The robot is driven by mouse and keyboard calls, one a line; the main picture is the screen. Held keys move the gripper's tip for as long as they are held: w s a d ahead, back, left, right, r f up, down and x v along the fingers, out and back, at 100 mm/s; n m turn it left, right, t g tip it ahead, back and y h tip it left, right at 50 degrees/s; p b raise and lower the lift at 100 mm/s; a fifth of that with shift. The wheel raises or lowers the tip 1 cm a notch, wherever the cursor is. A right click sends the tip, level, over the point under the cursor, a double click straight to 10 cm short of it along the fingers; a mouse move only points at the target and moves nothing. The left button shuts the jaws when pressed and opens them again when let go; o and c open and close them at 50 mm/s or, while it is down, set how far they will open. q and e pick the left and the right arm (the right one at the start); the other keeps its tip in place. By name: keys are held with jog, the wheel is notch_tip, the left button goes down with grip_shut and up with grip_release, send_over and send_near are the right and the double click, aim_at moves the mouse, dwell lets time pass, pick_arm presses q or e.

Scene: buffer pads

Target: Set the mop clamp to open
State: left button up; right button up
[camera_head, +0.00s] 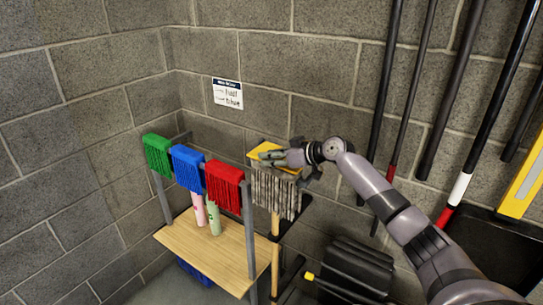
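A mop with grey strings (276,196) hangs upright right of the rack, its pale wooden handle (275,226) running down below it. The yellow mop clamp (262,147) sits at the top of the mop head. My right gripper (268,158) reaches in from the right and lies at the clamp, its fingers pointing left. The gripper covers part of the clamp, so the clamp's setting is hidden. Whether the fingers are closed on it or only beside it does not show. My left gripper is out of view.
Green (157,155), blue (187,168) and red (224,186) pads hang on the rack left of the mop. Two bottles (213,217) stand on the wooden shelf (225,258). Long poles (389,80) lean on the block wall at right. A black bin (355,268) stands below.

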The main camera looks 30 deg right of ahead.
grip_shut()
dwell(0.6)
